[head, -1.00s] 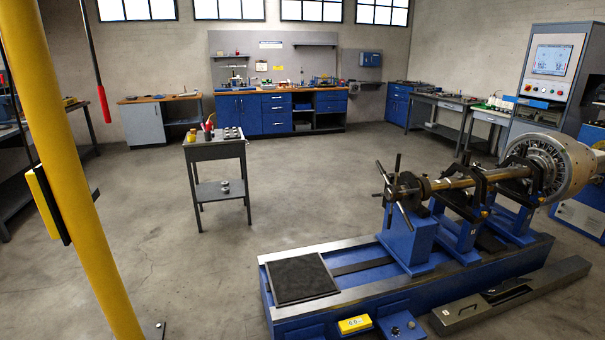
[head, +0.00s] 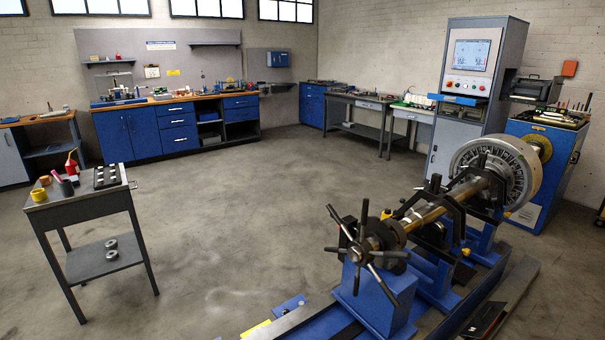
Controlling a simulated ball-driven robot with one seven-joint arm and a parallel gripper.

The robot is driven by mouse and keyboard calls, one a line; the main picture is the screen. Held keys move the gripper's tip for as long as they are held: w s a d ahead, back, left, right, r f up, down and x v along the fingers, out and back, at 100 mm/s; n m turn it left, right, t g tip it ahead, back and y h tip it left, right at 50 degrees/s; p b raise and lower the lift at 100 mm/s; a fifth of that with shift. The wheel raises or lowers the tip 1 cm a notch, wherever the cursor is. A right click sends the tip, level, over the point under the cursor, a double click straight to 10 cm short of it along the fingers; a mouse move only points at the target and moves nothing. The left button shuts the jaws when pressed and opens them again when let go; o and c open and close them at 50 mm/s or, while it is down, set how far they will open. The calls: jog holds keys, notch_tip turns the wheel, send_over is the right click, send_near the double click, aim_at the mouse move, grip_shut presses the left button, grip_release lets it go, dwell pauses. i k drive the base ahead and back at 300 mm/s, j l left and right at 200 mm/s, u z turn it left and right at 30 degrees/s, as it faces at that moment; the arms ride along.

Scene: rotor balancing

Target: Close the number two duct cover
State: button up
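My gripper is not in view. A long dark grey floor channel (head: 521,277) runs along the right side of the balancing machine, at the lower right of the head view. It may be a cable duct. A dark flat piece with a reddish edge (head: 486,319) lies at its near end, cut by the bottom edge of the picture. I cannot tell whether this piece is a duct cover, or whether it is open or shut. No number two marking is readable.
The blue balancing machine (head: 372,299) with its spoked handwheel and rotor (head: 494,170) fills the lower right. A small grey cart (head: 85,206) stands at left. A control cabinet (head: 465,100) and benches line the back. The floor between is clear.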

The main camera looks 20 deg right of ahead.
aim_at(478, 328)
jog(key=i+l+z, duration=0.25)
jog(key=i+z, duration=0.25)
jog(key=i+l+z, duration=0.15)
jog(key=i+z, duration=0.15)
jog(key=z, duration=0.15)
jog(key=i+z, duration=0.5)
jog(key=i+j+z, duration=0.25)
jog(key=z, duration=0.25)
jog(key=i+l+u, duration=0.1)
jog(key=i, duration=0.4)
jog(key=i+l+u, duration=0.1)
jog(key=i, duration=0.45)
jog(key=i+l, duration=0.25)
jog(key=i, duration=0.25)
jog(key=j+u, duration=0.05)
